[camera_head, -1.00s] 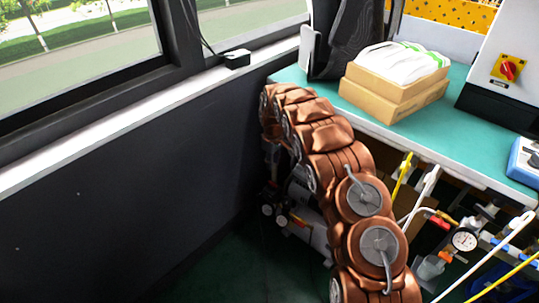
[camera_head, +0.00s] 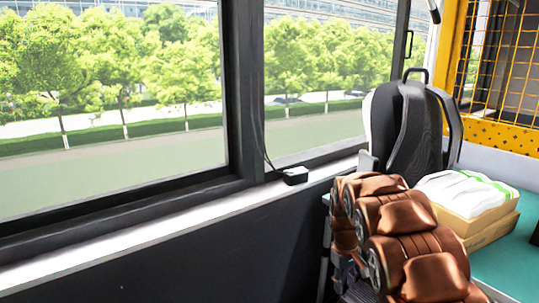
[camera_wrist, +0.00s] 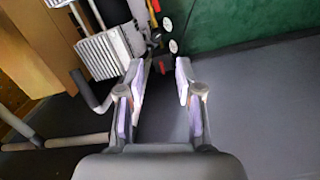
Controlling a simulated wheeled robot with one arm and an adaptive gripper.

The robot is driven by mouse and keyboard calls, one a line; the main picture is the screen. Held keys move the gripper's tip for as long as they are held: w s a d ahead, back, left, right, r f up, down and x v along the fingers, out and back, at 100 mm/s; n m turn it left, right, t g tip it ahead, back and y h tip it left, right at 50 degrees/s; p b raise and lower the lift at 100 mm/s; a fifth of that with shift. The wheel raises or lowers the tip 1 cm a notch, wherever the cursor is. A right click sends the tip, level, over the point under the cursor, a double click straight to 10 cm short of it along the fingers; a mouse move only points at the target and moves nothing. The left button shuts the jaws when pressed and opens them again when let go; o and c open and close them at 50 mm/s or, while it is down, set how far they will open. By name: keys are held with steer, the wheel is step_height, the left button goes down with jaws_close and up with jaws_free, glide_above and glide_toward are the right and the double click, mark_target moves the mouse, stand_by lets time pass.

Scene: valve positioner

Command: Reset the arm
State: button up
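My arm (camera_head: 405,245), in a brown padded cover, rises from the bottom right of the head view. It bends away toward the window wall beside the bench; its far end is hidden. My gripper (camera_wrist: 160,68) shows in the wrist view with its two fingers apart. My gripper is out of sight in the head view.
A teal bench (camera_head: 503,251) on the right carries a box with white packets (camera_head: 464,196) and a black backpack (camera_head: 410,125). A small black box (camera_head: 295,175) sits on the window sill. A finned grey motor (camera_wrist: 101,56) and pipes (camera_wrist: 80,140) are left of my gripper.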

steer(key=s+r+m, duration=0.1)
steer(key=s+r, duration=0.4)
steer(key=s, duration=0.5)
steer(key=s+r+m, duration=0.2)
steer(key=s+r, duration=0.2)
steer(key=s, duration=0.6)
steer(key=s+a+m+g+y, duration=0.1)
steer(key=s+a+g, duration=0.15)
steer(key=s, duration=1.65)
step_height(320, 180, up, 24)
steer(key=s+t+p, duration=0.1)
steer(key=s+p, duration=0.1)
steer(key=p, duration=2)
steer(key=shift+a+f, duration=0.15)
steer(key=shift+a, duration=0.3)
steer(key=shift+a+t, duration=0.1)
steer(key=shift+t, duration=0.15)
